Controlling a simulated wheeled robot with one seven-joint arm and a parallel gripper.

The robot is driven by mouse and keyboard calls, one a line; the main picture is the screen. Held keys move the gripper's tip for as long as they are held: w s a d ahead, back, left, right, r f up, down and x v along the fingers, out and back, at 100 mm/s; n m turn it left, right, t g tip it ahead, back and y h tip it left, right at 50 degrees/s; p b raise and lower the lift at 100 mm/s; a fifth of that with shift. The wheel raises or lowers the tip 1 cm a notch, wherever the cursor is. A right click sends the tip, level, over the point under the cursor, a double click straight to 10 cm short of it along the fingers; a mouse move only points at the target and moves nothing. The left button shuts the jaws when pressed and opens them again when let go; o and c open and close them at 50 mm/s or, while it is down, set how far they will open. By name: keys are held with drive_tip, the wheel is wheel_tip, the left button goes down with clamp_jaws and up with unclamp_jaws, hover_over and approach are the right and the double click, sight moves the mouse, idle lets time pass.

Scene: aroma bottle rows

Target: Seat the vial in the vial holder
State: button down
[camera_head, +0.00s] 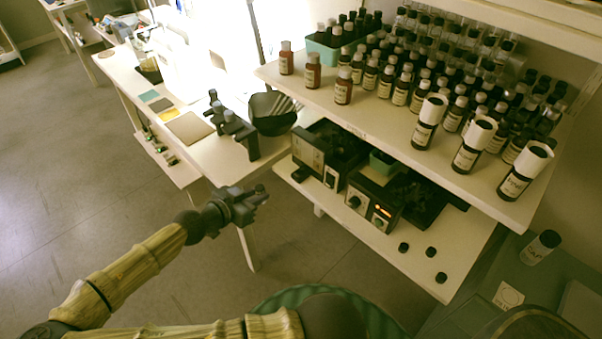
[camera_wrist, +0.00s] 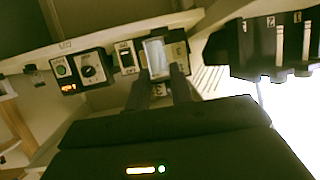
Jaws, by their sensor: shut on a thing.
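My gripper (camera_head: 245,204) is out over the floor, in front of the gap between the bench and the shelf unit. In the wrist view its two dark fingers (camera_wrist: 162,82) are shut on a small pale, glassy piece, which I take to be the vial (camera_wrist: 155,57). In the head view the vial is too small to make out. A black stand with upright posts (camera_head: 236,131) on the bench edge may be the vial holder. A dark block with pale strips (camera_wrist: 265,48) shows at upper right in the wrist view, apart from the gripper; I cannot tell whether it is that stand.
Black devices (camera_head: 375,204) with knobs and an orange display stand on the lower shelf (camera_head: 440,262). Rows of dark bottles (camera_head: 400,90) fill the upper shelf. A dark bowl (camera_head: 271,113) is beside the stand. Floor around my arm is clear.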

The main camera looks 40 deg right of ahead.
drive_tip(key=w+d, duration=0.1)
drive_tip(key=d, duration=0.4)
drive_tip(key=w+d, duration=0.1)
drive_tip(key=d, duration=0.5)
drive_tip(key=w+d, duration=0.1)
drive_tip(key=d, duration=0.5)
drive_tip(key=shift+w+d, duration=0.2)
drive_tip(key=shift+f, duration=1.8)
drive_tip(key=shift+f, duration=0.15)
drive_tip(key=c, duration=1.2)
unclamp_jaws()
drive_tip(key=shift+c, duration=0.2)
drive_tip(key=shift+r, duration=0.2)
